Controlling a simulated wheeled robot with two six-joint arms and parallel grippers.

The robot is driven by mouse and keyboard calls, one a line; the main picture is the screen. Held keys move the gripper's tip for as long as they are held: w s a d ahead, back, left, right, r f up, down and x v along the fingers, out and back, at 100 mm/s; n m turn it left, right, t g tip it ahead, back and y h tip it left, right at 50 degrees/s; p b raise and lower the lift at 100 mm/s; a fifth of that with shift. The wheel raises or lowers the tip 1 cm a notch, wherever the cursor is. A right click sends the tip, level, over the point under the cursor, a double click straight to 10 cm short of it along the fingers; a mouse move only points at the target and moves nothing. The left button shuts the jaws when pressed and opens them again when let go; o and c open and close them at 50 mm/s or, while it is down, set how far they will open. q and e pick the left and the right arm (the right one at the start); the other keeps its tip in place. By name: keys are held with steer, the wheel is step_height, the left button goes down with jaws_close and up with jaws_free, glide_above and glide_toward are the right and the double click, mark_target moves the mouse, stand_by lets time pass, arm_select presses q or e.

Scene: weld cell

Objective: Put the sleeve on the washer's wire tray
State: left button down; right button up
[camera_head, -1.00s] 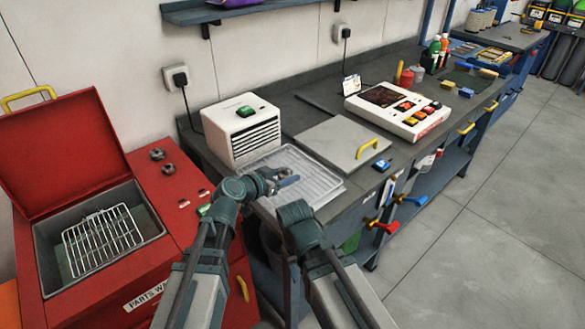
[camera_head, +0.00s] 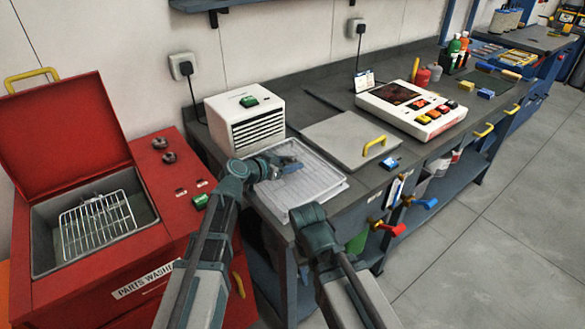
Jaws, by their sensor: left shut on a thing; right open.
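The washer (camera_head: 165,205) is a red cabinet at the left with its lid raised. Its wire tray (camera_head: 97,224) is a silver rack in the grey basin, and it looks empty. My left gripper (camera_head: 288,166) is over the pale ribbed tray on the bench, well to the right of the washer. It is shut on a small grey-blue piece (camera_head: 293,168), perhaps the sleeve; the jaws cover much of it and its shape is unclear. My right arm reaches up from the bottom to the bench's front edge; its gripper is hidden behind its own joint.
The pale ribbed tray (camera_head: 322,188) lies at the bench's left end, in front of a white vented box (camera_head: 245,122). A grey plate with a yellow handle (camera_head: 374,146) and a white control panel (camera_head: 412,108) are to the right. The raised red lid (camera_head: 62,133) stands behind the basin.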

arm_select(q)
steer(key=shift+a+r, duration=0.1)
steer(key=shift+a, duration=0.05)
arm_select(e)
steer(key=shift+a+r, duration=0.1)
arm_select(q)
steer(key=shift+c, duration=1.3)
jaws_free()
steer(key=shift+r, duration=0.1)
steer(key=p+v, duration=0.4)
steer(key=v, duration=0.7)
steer(key=shift+s, duration=0.15)
arm_select(e)
step_height(320, 180, up, 4)
steer(key=shift+r, duration=0.25)
arm_select(q)
steer(key=shift+s+a+r+p, duration=0.1)
steer(key=shift+s+a+p, duration=0.15)
steer(key=shift+p, duration=0.1)
arm_select(e)
steer(key=shift+o, duration=0.3)
